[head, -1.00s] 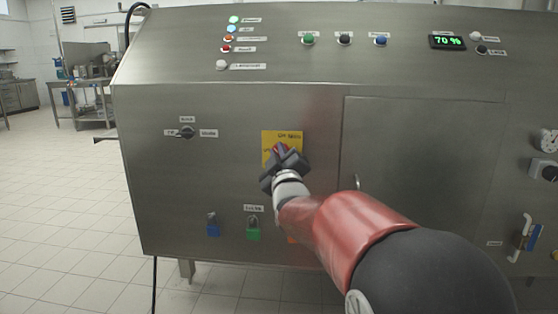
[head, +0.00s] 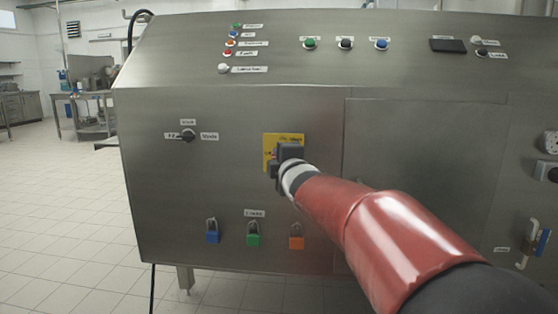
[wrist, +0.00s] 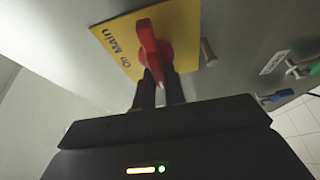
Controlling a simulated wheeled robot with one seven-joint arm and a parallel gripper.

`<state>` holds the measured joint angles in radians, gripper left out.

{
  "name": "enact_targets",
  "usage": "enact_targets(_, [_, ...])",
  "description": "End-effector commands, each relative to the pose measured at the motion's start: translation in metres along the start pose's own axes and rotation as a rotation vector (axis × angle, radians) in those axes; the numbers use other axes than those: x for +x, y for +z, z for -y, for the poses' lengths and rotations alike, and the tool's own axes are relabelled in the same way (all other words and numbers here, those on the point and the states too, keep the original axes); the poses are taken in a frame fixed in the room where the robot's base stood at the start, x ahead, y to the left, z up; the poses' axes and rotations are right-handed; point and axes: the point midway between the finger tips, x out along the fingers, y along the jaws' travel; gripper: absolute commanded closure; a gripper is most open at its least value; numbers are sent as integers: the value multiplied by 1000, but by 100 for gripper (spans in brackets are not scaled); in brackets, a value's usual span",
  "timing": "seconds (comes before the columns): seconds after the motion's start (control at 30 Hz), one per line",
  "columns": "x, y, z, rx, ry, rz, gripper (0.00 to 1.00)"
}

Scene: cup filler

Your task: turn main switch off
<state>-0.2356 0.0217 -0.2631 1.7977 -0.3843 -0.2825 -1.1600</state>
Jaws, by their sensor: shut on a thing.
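The main switch is a red rotary handle (wrist: 151,42) on a yellow plate (head: 268,141) on the front panel of the steel machine. In the wrist view the plate (wrist: 118,45) reads "On Main". My gripper (head: 284,158) is at the plate in the head view and hides most of the handle there. In the wrist view my gripper's fingers (wrist: 158,85) are shut on the lower end of the red handle. A small metal pin (wrist: 208,52) stands out beside the plate. The display (head: 448,45) on the upper panel is dark.
A black mode knob (head: 188,135) is left of the plate. Blue (head: 212,237), green (head: 253,240) and orange (head: 296,243) padlocks hang below. A cabinet door (head: 420,170) is to the right. Coloured buttons (head: 345,43) line the upper panel.

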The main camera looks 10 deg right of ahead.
Motion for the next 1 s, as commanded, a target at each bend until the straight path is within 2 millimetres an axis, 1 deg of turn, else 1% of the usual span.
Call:
enact_targets(0.2, [0,-1,1,-41,-18,-1,100])
enact_targets(0.63, [0,-1,1,-50,-22,-2,100])
enact_targets(0.67, [0,-1,1,-50,-22,-2,87])
enact_targets(0.8, [0,-1,1,-49,-22,-1,68])
enact_targets(0.83, [0,-1,1,-49,-21,-1,66])
enact_targets(1.0, [0,0,1,-48,-21,-1,66])
